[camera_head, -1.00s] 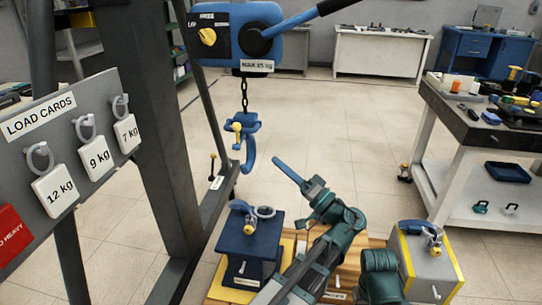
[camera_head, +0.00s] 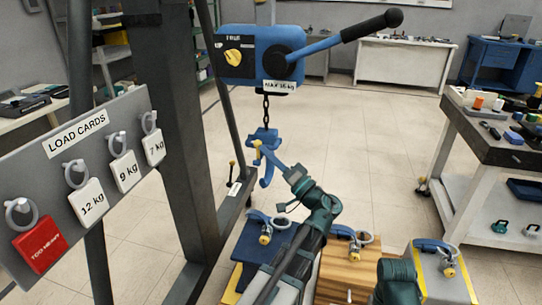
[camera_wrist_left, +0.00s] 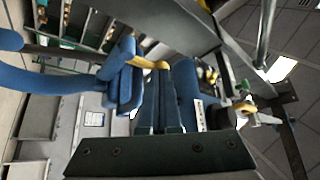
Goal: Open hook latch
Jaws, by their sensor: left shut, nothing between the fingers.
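The blue crane hook (camera_head: 267,168) hangs on a short chain below the hoist; it shows at the left of the left wrist view (camera_wrist_left: 50,78). Its yellow latch (camera_head: 257,150) is at the upper left of the hook, and its yellow end also shows in the left wrist view (camera_wrist_left: 150,63). My left gripper (camera_head: 268,152) has its blue fingers shut and empty. Their tips reach up to the latch in both views; I cannot tell whether they touch it. The fingers cover part of the hook. My right gripper is out of view.
The hoist (camera_head: 262,55) with its long lever (camera_head: 345,35) is above. A load card board (camera_head: 100,180) is at the left, near a dark post. Loads with blue handles, including a wooden one (camera_head: 345,270) and a grey-yellow one (camera_head: 440,280), stand below. A cart (camera_head: 480,150) is at right.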

